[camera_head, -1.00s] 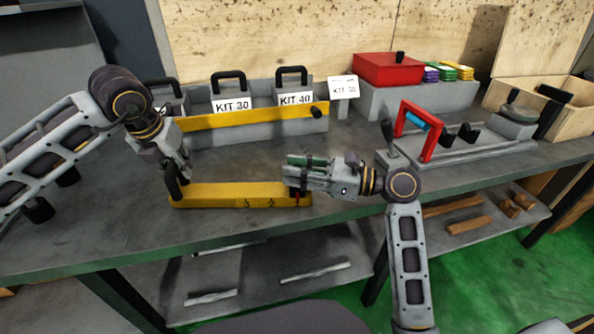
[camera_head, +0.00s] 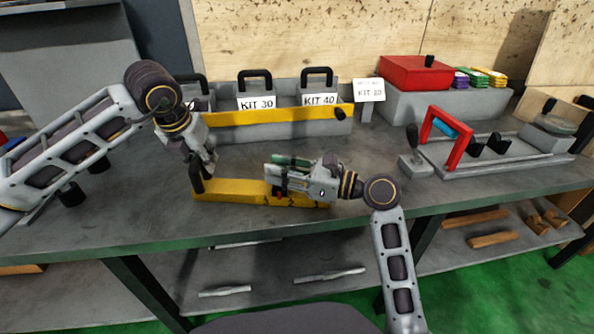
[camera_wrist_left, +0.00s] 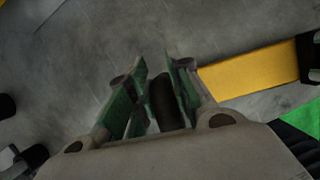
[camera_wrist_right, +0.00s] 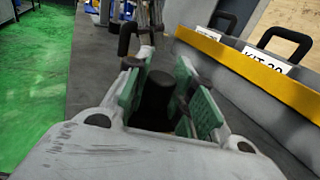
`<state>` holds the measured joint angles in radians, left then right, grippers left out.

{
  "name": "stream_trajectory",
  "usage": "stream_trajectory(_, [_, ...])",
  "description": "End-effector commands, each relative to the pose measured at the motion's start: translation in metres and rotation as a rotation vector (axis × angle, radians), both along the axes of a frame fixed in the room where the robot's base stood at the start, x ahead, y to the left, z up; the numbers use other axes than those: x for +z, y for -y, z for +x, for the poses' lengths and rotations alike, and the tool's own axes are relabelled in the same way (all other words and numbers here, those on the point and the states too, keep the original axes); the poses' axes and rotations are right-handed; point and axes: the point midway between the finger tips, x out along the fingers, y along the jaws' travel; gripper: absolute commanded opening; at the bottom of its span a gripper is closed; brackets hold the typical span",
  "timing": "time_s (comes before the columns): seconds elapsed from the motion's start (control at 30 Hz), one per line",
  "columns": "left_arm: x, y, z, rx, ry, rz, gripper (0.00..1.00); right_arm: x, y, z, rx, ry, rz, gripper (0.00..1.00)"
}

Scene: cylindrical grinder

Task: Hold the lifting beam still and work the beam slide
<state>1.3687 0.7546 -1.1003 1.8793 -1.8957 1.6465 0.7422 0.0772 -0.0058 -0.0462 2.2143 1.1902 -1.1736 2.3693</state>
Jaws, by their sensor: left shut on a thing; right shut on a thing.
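The yellow lifting beam (camera_head: 230,188) lies along the front of the grey bench. My left gripper (camera_head: 203,168) is shut on the black upright handle (camera_head: 196,180) at the beam's left end; the handle shows between green pads in the left wrist view (camera_wrist_left: 163,98). My right gripper (camera_head: 275,174) is shut on the beam slide, whose dark grip shows between the pads in the right wrist view (camera_wrist_right: 155,97). My right gripper hides part of the beam and slide.
Behind the beam stands a grey rack with a yellow front bar (camera_head: 240,117) and kit boxes with black handles. To the right are a red-framed fixture (camera_head: 464,150), a small lever (camera_head: 413,150) and a red lidded box (camera_head: 415,74). Bare bench lies between.

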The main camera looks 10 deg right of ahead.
Motion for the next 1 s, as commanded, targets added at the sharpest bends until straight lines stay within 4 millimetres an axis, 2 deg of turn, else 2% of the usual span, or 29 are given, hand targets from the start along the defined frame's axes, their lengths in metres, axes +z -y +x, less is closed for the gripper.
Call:
stream_trajectory(0.1, [0.0, 0.002, -0.001, -0.006, -0.001, -0.003, 0.0, 0.0, -0.018, 0.004, 0.001, 0.0, 0.001, 0.0])
stream_trajectory(0.23, [0.0, 0.002, -0.001, -0.006, -0.001, -0.003, 0.0, 0.0, -0.031, 0.007, 0.001, 0.0, 0.001, 0.0])
stream_trajectory(0.63, [0.0, 0.004, -0.002, -0.009, -0.001, -0.005, 0.0, 0.0, -0.038, 0.008, 0.003, 0.0, 0.0, 0.0])
stream_trajectory(0.67, [0.0, 0.004, -0.002, -0.009, -0.001, -0.005, 0.0, 0.0, -0.038, 0.008, 0.003, 0.0, 0.0, 0.27])
stream_trajectory(0.7, [0.0, 0.004, -0.002, -0.009, -0.001, -0.005, 0.0, 0.0, -0.038, 0.008, 0.003, 0.0, 0.0, 0.32])
stream_trajectory(0.83, [0.0, 0.003, -0.001, -0.006, -0.001, -0.004, 0.0, 0.0, -0.038, 0.008, 0.002, 0.0, 0.0, 0.47])
stream_trajectory(1.0, [0.0, 0.002, -0.001, -0.003, -0.001, -0.002, 0.0, 0.0, -0.037, 0.008, 0.001, 0.001, 0.0, 0.47])
